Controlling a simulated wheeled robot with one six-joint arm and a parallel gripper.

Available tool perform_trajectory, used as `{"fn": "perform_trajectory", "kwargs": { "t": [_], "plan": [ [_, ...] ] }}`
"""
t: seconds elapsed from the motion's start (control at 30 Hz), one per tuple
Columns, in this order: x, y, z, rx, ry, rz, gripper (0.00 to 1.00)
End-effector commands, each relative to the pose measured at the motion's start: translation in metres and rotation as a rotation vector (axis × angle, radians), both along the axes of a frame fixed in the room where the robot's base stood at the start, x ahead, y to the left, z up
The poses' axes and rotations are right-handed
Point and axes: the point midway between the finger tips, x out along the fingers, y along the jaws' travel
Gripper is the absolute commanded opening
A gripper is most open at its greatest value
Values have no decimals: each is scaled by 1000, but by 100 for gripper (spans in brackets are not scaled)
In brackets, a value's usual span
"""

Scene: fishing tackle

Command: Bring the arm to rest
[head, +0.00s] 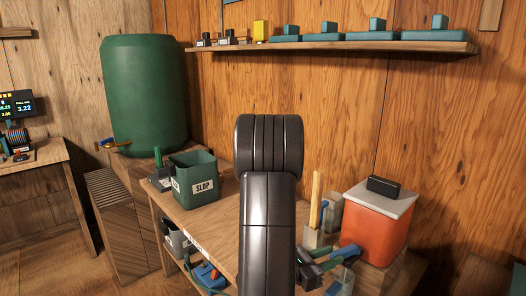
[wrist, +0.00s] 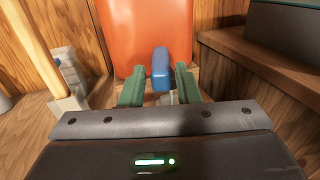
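My arm (head: 268,225) rises in the middle of the head view, bent at a thick dark joint. My gripper (wrist: 160,70) shows in the wrist view with two green fingers spread apart. A blue upright piece (wrist: 161,66) shows between the fingers, with a visible gap on each side. I cannot tell how far beyond the fingertips it stands. In the head view my gripper (head: 333,258) is low, at the right part of the bench, partly hidden by my arm.
The wooden bench (head: 218,215) carries a green SLOP bucket (head: 194,180) at left and an orange box (head: 375,228) with a pale lid at right. A light wooden stick (head: 316,200) stands near my gripper. A wall shelf (head: 340,47) and a green barrel (head: 143,95) are behind.

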Motion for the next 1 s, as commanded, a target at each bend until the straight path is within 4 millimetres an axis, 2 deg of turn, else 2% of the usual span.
{"fn": "perform_trajectory", "kwargs": {
  "t": [0.2,0.43,1.0],
  "plan": [
    [10,-23,1,0,-1,-4,29],
    [18,-41,0,0,0,-3,29],
    [22,-46,0,0,0,0,29]
  ]
}}
